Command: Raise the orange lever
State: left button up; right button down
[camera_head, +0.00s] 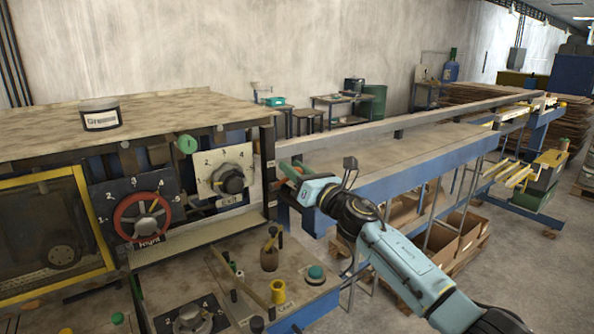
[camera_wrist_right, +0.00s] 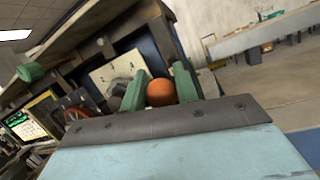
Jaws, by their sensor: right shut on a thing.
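The orange lever's round knob (camera_wrist_right: 161,92) shows in the right wrist view between the two green fingers of my right gripper (camera_wrist_right: 160,90). The fingers are shut on it, one on each side. The lever's shaft is hidden in that view. In the head view my right gripper (camera_head: 293,170) is at the right end of the machine, beside its dark corner post, and the lever is mostly hidden by it. My left gripper is not in view.
The machine's panel carries a red-ringed dial (camera_head: 142,216) and a black knob (camera_head: 231,180) on a white plate. A labelled grease tin (camera_head: 100,114) stands on top. A control desk (camera_head: 225,266) juts out in front. A long blue-edged table (camera_head: 400,170) extends right, behind my right arm.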

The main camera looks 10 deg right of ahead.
jog(key=shift+a+f, duration=0.15)
jog(key=shift+f, duration=0.05)
dwell(0.6)
jog(key=c, duration=1.1)
grip_release()
jog(key=shift+a, duration=0.1)
jog(key=shift+r, duration=0.1)
jog(key=shift+s+d, duration=0.1)
jog(key=shift+d, duration=0.15)
jog(key=shift+s+d, duration=0.2)
jog(key=b+v, duration=0.1)
jog(key=v, duration=1.1)
jog(key=shift+s, duration=0.3)
